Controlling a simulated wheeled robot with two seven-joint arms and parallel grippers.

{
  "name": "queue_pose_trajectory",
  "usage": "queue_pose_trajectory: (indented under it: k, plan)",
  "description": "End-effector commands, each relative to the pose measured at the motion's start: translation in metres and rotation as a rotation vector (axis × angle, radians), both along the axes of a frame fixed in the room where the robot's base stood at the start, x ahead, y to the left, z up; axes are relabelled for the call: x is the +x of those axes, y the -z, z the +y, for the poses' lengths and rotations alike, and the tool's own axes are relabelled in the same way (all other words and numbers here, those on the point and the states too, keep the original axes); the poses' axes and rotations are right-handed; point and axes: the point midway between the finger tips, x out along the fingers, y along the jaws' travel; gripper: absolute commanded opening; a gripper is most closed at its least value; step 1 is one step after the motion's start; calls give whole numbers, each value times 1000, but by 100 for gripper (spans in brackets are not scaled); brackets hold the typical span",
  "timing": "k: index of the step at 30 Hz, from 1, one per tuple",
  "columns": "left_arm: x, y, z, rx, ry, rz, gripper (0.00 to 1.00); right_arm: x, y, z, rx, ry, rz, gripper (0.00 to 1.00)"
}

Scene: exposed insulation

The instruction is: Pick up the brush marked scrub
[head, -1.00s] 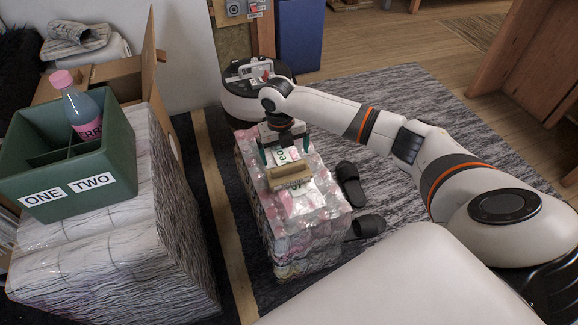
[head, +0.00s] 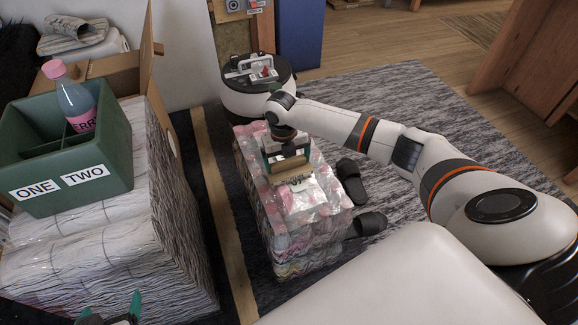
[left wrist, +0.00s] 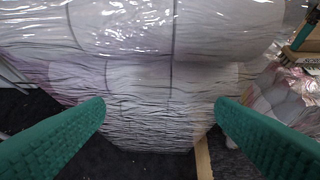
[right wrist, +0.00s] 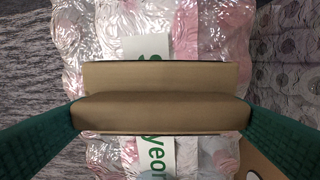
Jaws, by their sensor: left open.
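The brush (head: 293,168) is a tan wooden block on top of a plastic-wrapped pack (head: 285,250). A strip of dark lettering on its side is too small to read in the head view. My right gripper (head: 288,160) is over it, and in the right wrist view the brush (right wrist: 160,110) spans the whole gap between the green fingers, one at each end. Its fingertips are hidden by the brush. I cannot tell whether the brush is clear of the pack. My left gripper (head: 112,316) is open and empty at the bottom left, facing a wrapped stack (left wrist: 150,90).
A green caddy (head: 60,150) labelled ONE and TWO holds a pink-capped bottle (head: 72,98) on the wrapped stack at left.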

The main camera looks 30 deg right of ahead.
Motion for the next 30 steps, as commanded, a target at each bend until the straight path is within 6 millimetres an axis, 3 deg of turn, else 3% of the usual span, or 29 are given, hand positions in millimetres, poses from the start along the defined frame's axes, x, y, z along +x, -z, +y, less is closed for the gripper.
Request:
queue_pose_trajectory:
  k: [1, 5, 14, 20, 24, 30]
  plan:
    - [0, 0, 0, 0, 0, 0, 79, 0, 0, 0, 0, 0, 0, 87]
    - [0, 0, 0, 0, 0, 1, 79, 0, 0, 0, 0, 0, 0, 69]
    - [-4, 2, 1, 6, -3, 28, 79, 0, -6, 0, 0, 1, -1, 69]
    - [-35, 20, 13, 50, -17, 230, 79, 1, -32, 0, 0, 1, -3, 69]
    - [-66, 31, 23, 88, -32, 407, 79, 1, -55, 0, 0, 0, -2, 69]
    - [-103, 38, 35, 127, -47, 602, 79, 1, -82, 0, -1, 1, -2, 69]
